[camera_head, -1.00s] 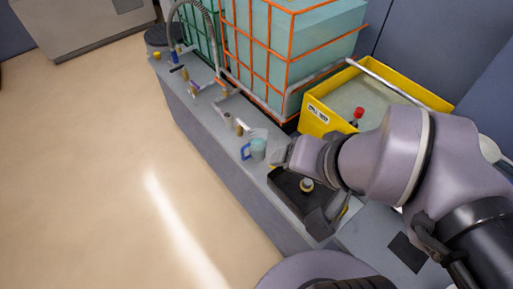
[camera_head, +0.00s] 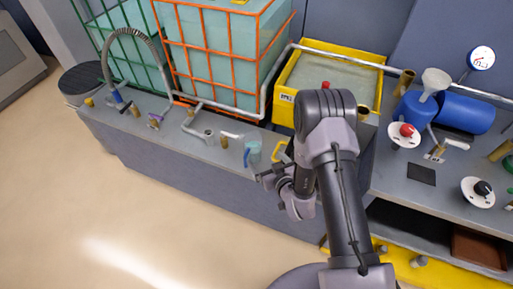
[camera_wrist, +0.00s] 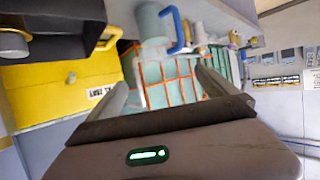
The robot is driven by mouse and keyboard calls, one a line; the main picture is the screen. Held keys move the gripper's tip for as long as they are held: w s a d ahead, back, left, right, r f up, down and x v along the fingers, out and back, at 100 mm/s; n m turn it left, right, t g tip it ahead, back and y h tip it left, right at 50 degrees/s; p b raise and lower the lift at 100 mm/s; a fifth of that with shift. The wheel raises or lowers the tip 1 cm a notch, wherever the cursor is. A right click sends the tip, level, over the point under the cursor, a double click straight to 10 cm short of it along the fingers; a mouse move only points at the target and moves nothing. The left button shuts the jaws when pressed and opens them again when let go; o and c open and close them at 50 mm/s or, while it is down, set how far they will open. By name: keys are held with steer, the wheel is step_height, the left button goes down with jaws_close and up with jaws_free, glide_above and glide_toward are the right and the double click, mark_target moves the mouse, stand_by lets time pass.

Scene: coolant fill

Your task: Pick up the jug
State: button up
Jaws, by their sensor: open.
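The jug (camera_head: 252,150) is pale teal with a blue handle. It stands on the grey ledge (camera_head: 190,140), just left of my arm. In the wrist view the jug (camera_wrist: 153,26) appears at the top, its handle to the right, beyond my fingertips and not between them. My gripper (camera_head: 268,178) is just in front of and below the jug in the head view, partly hidden by my own wrist. The wrist view shows my gripper (camera_wrist: 162,78) with its fingers wide apart and empty.
An orange-caged tank (camera_head: 215,60) stands behind the ledge. A yellow bin (camera_head: 283,95) is behind my arm. Brass and grey fittings (camera_head: 155,120) line the ledge to the left. A bench (camera_head: 400,175) with a blue drum (camera_head: 467,113) is at right. The floor in front is clear.

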mark_target(253, 142)
steer(key=b+x, duration=0.2)
steer(key=x, duration=0.8)
steer(key=shift+w+f+b, duration=0.15)
steer(key=shift+f+b, duration=0.05)
steer(key=shift+b, duration=0.15)
steer(key=b+x, duration=0.2)
steer(key=x, duration=0.3)
steer(key=shift+w+f, duration=0.1)
steer(key=shift+f, duration=0.1)
steer(key=shift+r, duration=0.15)
steer(key=c, duration=2)
steer(key=shift+o, duration=0.2)
step_height(253, 142, up, 10)
steer(key=p, duration=0.3)
